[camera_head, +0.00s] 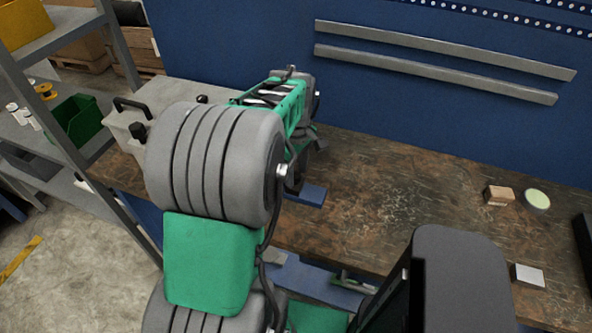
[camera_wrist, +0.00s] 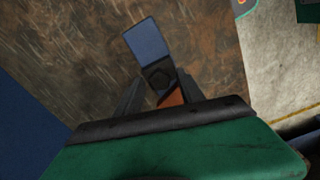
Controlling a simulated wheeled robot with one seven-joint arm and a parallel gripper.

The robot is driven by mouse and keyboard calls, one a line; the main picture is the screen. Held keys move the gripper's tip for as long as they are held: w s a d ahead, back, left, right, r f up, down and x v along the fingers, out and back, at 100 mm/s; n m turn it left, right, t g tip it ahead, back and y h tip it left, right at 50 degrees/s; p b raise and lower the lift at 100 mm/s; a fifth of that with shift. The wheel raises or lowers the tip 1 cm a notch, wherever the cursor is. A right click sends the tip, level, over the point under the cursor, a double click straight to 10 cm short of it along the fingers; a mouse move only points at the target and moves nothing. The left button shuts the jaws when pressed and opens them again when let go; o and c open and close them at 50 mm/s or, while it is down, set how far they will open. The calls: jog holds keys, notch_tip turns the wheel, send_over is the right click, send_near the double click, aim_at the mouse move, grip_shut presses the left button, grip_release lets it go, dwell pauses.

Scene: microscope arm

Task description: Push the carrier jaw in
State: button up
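In the wrist view, the two dark fingers of my gripper (camera_wrist: 158,72) point away from the camera and stand apart. A blue plate (camera_wrist: 147,40) with a dark round part (camera_wrist: 158,76) and an orange-brown piece (camera_wrist: 173,97) shows between and beyond them. I cannot tell whether a finger touches it. In the head view, the blue plate (camera_head: 306,194) sits near the workbench's front edge, just beyond my arm. My arm hides most of my gripper and whatever stands behind it there. I cannot make out which part is the carrier jaw.
The brown workbench (camera_head: 400,190) is mostly clear right of the blue plate. A small wooden block (camera_head: 498,195), a pale green round dish (camera_head: 537,200) and a white-topped block (camera_head: 529,275) are at right. A grey case (camera_head: 125,125) with a dark handle is at left. A blue wall stands behind.

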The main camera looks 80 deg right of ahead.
grip_shut()
dwell(1.2)
